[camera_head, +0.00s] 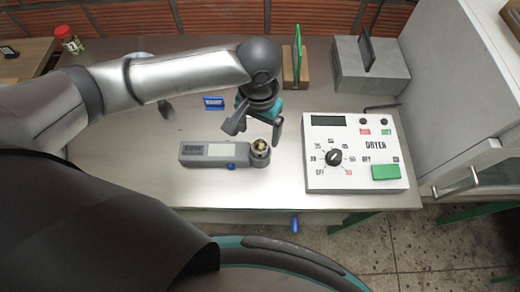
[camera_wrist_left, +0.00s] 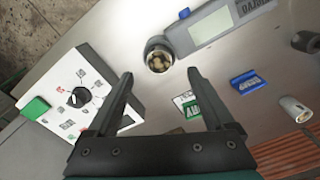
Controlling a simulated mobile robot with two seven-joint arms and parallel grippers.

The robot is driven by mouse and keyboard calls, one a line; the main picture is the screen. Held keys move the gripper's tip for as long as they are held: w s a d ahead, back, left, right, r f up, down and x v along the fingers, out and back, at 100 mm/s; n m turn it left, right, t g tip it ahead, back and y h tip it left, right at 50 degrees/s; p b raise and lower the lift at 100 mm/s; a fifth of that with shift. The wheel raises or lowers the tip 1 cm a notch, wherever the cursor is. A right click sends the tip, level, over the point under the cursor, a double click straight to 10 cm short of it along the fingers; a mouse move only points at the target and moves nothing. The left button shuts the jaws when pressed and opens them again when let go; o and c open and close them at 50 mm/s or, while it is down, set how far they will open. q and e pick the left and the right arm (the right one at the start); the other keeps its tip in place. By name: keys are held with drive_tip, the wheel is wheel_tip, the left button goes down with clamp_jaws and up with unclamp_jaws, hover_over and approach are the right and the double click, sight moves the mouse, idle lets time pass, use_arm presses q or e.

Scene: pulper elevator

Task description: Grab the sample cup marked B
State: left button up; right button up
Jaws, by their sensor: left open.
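My left gripper (camera_head: 254,137) is open and empty above the metal table, just above and behind the round cup (camera_head: 260,152) at the right end of a grey meter. In the left wrist view this cup (camera_wrist_left: 158,56), holding brownish beans, lies just beyond the open fingertips (camera_wrist_left: 161,75). A pale metal cylinder (camera_wrist_left: 293,109) and a dark cylinder (camera_wrist_left: 306,42) are at the right of that view; the dark one also seems to show in the head view (camera_head: 166,108). I cannot read a letter B on any of them. My right gripper is not in view.
The grey meter (camera_head: 208,152) lies left of the white dryer panel (camera_head: 320,182). A blue sign (camera_head: 213,103) stands behind the meter. A green card in a wooden holder (camera_head: 295,82) and a grey block (camera_head: 368,72) are at the back. The table's front strip is clear.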

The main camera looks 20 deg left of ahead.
sight(260, 146)
use_arm(q)
drive_tip(key=shift+f+b, duration=0.5)
drive_tip(key=shift+f, duration=2.6)
drive_tip(key=shift+c, duration=0.4)
drive_tip(key=shift+r, duration=0.1)
clamp_jaws()
